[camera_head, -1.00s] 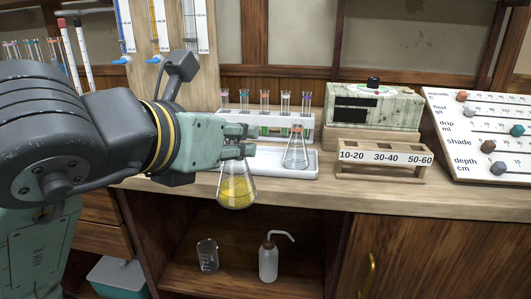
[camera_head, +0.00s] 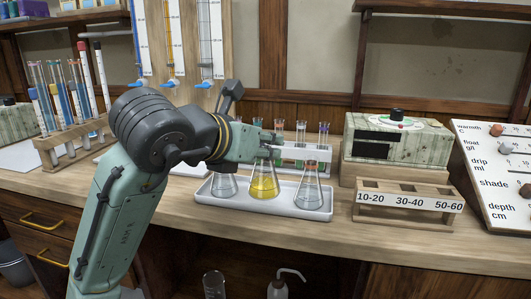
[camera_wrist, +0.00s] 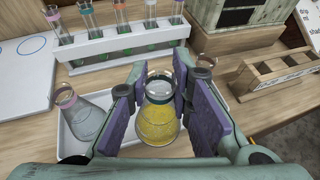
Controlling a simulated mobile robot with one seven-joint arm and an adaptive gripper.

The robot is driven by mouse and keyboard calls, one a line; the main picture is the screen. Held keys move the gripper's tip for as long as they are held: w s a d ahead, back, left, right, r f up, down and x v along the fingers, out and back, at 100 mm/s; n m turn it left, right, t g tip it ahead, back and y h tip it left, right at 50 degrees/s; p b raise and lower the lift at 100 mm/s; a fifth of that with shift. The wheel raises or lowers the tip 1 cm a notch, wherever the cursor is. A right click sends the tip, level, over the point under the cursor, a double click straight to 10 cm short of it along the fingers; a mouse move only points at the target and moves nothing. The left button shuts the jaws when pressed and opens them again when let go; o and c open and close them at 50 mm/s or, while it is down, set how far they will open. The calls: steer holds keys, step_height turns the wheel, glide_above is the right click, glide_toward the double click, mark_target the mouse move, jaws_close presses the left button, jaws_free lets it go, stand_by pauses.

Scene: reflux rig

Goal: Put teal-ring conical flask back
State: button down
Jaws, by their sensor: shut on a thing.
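My gripper (camera_head: 268,150) is shut on the neck of a conical flask with yellow liquid (camera_head: 263,183). The left flask (camera_head: 223,182) is clear and shows a pinkish ring in the wrist view (camera_wrist: 82,122). The right flask (camera_head: 309,188) is clear and partly hidden by a finger in the wrist view.
A white rack of test tubes (camera_head: 312,153) stands just behind the tray. A wooden block with labelled slots (camera_head: 408,203) and a greenish device (camera_head: 400,140) are to the right. A wooden tube rack (camera_head: 72,143) is at the left. Bench front is clear.

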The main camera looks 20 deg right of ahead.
steer(key=w+d+f, duration=0.2)
steer(key=w+f, duration=0.2)
steer(key=shift+w+p, duration=0.3)
steer(key=shift+w, duration=0.1)
stand_by(0.4)
steer(key=shift+f, duration=0.2)
steer(key=c, duration=1.4)
jaws_free()
steer(key=shift+c, duration=0.2)
